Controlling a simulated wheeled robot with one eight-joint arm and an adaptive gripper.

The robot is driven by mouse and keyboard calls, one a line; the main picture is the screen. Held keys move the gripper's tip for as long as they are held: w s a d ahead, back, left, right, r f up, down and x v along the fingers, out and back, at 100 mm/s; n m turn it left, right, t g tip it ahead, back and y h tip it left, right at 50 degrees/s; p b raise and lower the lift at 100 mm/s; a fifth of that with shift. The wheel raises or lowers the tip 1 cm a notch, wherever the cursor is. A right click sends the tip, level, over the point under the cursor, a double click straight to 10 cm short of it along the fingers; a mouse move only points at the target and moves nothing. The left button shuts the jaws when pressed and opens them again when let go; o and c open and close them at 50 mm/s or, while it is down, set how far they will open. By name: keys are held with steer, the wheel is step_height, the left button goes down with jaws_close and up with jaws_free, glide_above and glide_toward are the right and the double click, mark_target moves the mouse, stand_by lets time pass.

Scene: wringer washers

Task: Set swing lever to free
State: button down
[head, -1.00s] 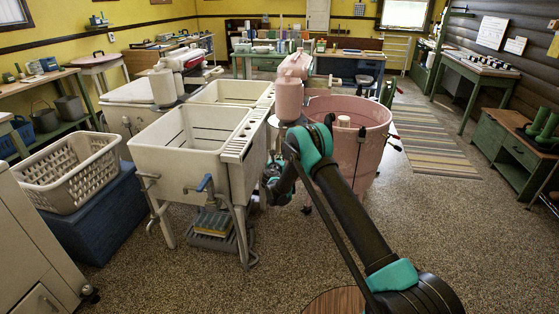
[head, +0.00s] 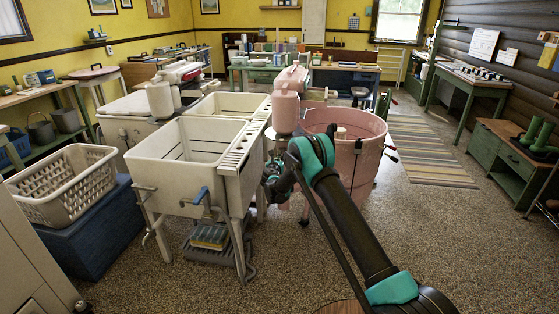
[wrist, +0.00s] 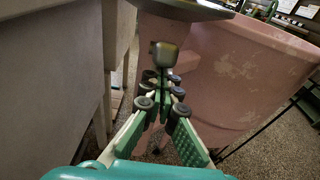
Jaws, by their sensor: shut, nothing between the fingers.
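The pink wringer washer (head: 352,165) stands right of the white double tub, with its pink wringer head (head: 287,105) above the tub's left edge. My gripper (head: 272,178) is low between the white tub and the washer, partly hidden by my arm. In the wrist view my gripper (wrist: 162,80) is shut and empty, its fingers pointing at a grey rounded knob (wrist: 164,53) under a metal plate (wrist: 185,9), beside the pink tub wall (wrist: 225,75). The knob looks close to the fingertips; I cannot tell if they touch. I cannot tell whether this knob is the swing lever, or how it is set.
The white double tub (head: 180,150) stands close on the left, with a blue-handled tap (head: 202,195) at its front. A laundry basket (head: 68,185) sits on a blue chest (head: 95,235). Floor at the right is open.

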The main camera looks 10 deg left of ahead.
mark_target(281, 151)
steer(key=shift+w+r+g, duration=0.15)
steer(key=shift+r+g, duration=0.45)
steer(key=shift+r, duration=0.1)
steer(key=shift+w+r, duration=0.15)
steer(key=shift+r, duration=0.55)
